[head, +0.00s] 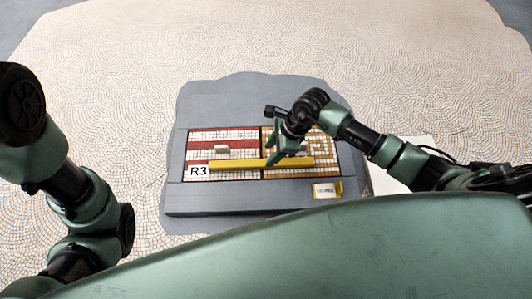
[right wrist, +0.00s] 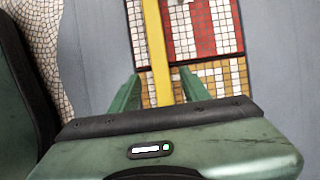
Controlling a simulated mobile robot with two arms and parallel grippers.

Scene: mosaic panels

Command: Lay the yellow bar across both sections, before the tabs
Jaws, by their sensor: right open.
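The yellow bar (head: 240,164) lies across the red-and-white section (head: 240,135) and the tan-and-white section (head: 325,147), spanning the seam. It is on the near side of the grey tab (head: 221,151) on the red-and-white section. A tab on the tan section is not clearly seen; my right arm covers part of that area. My right gripper (head: 288,160) is over the bar near the seam, on the tan side. In the right wrist view the bar (right wrist: 153,40) runs between the open fingers (right wrist: 158,90), with gaps beside it. My left gripper is out of view.
Both sections sit in a dark grey slab (head: 230,197). A white R3 label (head: 198,172) is at the front left corner of the panels. A small yellow-edged card (head: 327,190) lies at the slab's front right. Pale mosaic floor surrounds it.

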